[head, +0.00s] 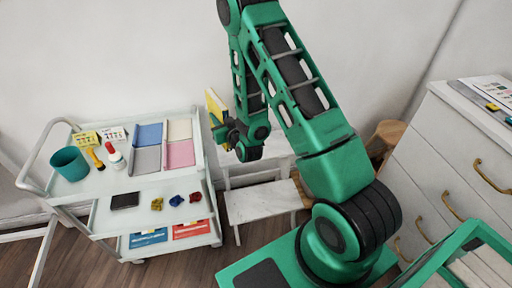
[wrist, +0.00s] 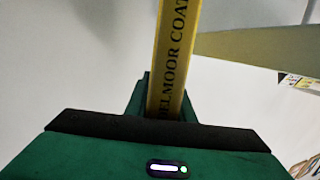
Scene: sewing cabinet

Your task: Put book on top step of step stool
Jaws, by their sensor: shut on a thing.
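A yellow book (head: 214,104) is held up in the air in front of the white wall. My gripper (head: 221,124) is shut on it. In the wrist view the book (wrist: 175,60) stands between the jaws with its lettered yellow spine towards the camera. The pale step stool (head: 258,203) stands on the floor below my gripper, between the cart and my base. Its flat light surface shows, with a pale frame behind it. My arm covers its right part. The book is well above the stool and apart from it.
A white cart (head: 104,199) stands at the left, holding a teal cup (head: 70,164), coloured trays (head: 165,146) and small items. A white drawer cabinet (head: 455,165) stands at the right. A wooden stump (head: 386,134) is behind my arm. The air between book and stool looks clear.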

